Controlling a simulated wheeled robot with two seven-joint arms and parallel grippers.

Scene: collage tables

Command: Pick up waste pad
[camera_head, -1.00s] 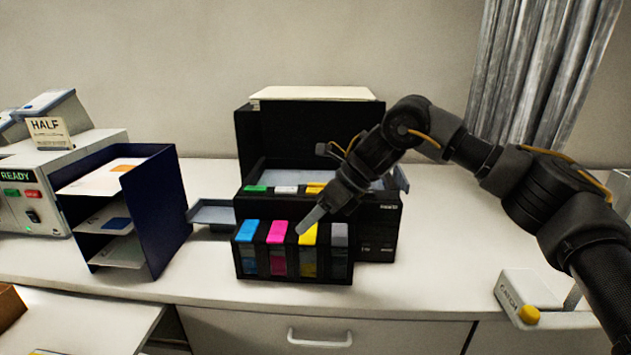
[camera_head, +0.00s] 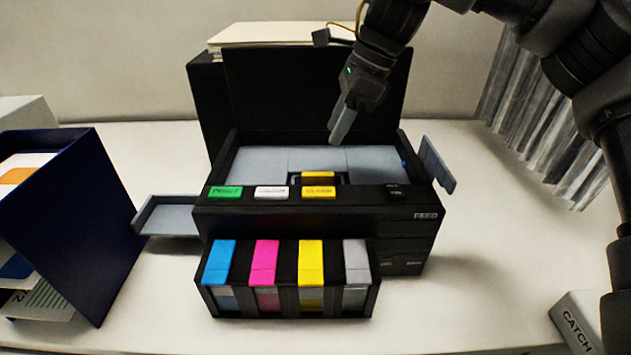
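A black printer (camera_head: 320,222) stands on the white counter with its lid raised. Its open top shows a grey inner bay (camera_head: 262,163). A yellow-topped part with a dark opening, possibly the waste pad's handle (camera_head: 318,176), sits at the bay's front middle; no pad is clearly identifiable. My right gripper (camera_head: 339,128) points down over the back of the bay, in front of the raised lid, above and slightly right of the yellow part. Its grey fingers overlap in this view, so their gap is hidden, and I see nothing held. My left gripper is out of view.
An ink drawer (camera_head: 290,300) with blue, magenta, yellow and grey cartridges projects at the printer's front. Side flaps stick out left (camera_head: 168,218) and right (camera_head: 437,165). A navy paper rack (camera_head: 85,225) stands left; a "CATCH" box (camera_head: 577,325) lies front right. The counter right of the printer is clear.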

